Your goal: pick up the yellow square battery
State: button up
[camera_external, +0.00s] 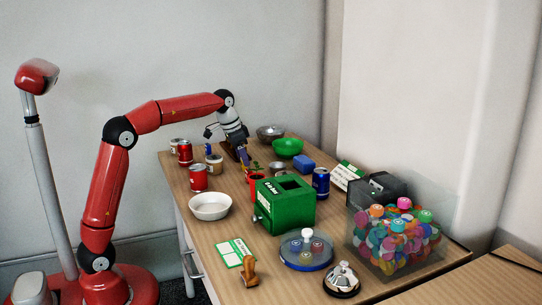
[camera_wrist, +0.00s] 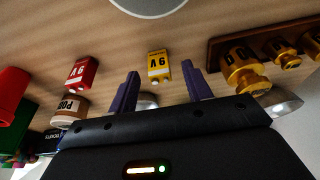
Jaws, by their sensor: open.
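In the external view my gripper (camera_external: 241,157) points down at the back part of the table. I cannot make out the yellow battery there.
A red battery (camera_wrist: 82,72) lies left of the yellow one. Gold weights (camera_wrist: 243,70) stand in a wooden holder (camera_wrist: 218,48) to the right. A tan pot (camera_wrist: 71,110) is near the left finger. Cans, bowls and a green box (camera_external: 285,205) crowd the table (camera_external: 213,238).

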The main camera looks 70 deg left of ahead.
jog(key=shift+w+f, duration=0.1)
jog(key=shift+f, duration=0.15)
jog(key=c, duration=1.1)
